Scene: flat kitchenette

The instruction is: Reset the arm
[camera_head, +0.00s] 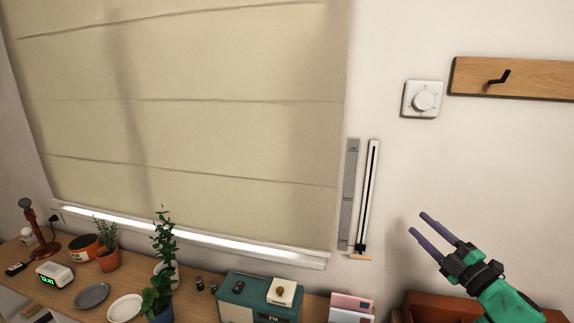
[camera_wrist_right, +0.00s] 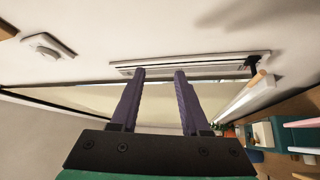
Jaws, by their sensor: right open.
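My right gripper (camera_head: 430,228) is at the lower right of the head view, raised in front of the wall. Its two purple fingers are parallel and apart, with nothing between them. In the right wrist view the open fingers (camera_wrist_right: 160,75) point toward the wall and a slider strip (camera_wrist_right: 190,68). In the head view that white strip with a dark slot (camera_head: 370,190) is to the left of the gripper, with a small wooden-tipped lever (camera_head: 360,256) at its bottom end. The gripper appears apart from it. My left gripper is not in view.
A beige blind (camera_head: 190,110) covers the window. A dial (camera_head: 423,99) and a hook board (camera_head: 520,78) are on the wall above. Below, the wooden counter (camera_head: 70,300) holds plants, plates, a clock (camera_head: 55,275) and a teal radio (camera_head: 250,296). The wall around the gripper is bare.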

